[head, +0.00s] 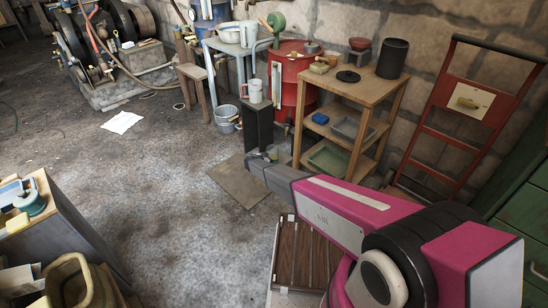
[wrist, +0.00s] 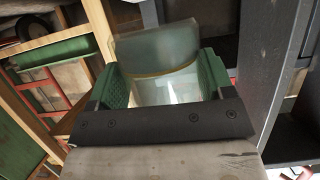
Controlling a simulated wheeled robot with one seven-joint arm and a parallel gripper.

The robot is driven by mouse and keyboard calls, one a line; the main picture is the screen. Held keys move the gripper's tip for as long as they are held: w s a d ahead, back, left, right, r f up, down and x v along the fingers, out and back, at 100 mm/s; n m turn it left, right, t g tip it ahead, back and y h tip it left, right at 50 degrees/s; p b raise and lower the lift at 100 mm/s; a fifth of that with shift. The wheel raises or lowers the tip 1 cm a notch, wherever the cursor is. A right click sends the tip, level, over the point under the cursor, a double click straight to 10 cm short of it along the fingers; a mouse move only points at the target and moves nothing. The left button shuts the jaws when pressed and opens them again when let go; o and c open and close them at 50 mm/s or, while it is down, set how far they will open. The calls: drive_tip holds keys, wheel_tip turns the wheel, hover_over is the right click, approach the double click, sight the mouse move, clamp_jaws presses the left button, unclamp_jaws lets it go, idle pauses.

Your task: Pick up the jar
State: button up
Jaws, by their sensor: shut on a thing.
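My gripper (wrist: 162,84) shows in the wrist view with its green-padded fingers on either side of a pale, see-through jar (wrist: 152,48). It is shut on the jar, and a yellowish-brown band runs across the jar. The jar's lower part is hidden by the gripper body. In the head view my pink arm reaches from the lower right to the dark gripper (head: 267,160). There the jar is small and hard to make out at the fingertips, in front of a dark stand.
A wooden shelf unit (head: 352,88) stands just right of my gripper, holding a black pot (head: 392,58) and trays. The dark stand (head: 258,125) carries a light mug (head: 254,91). A red drum (head: 290,75) and bucket (head: 227,118) are behind. Open floor lies to the left.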

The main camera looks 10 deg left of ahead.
drive_tip(key=shift+s+a, duration=0.75)
drive_tip(key=shift+s, duration=0.25)
drive_tip(key=shift+s+a, duration=0.75)
drive_tip(key=shift+s, duration=0.25)
drive_tip(key=shift+s+a, duration=0.1)
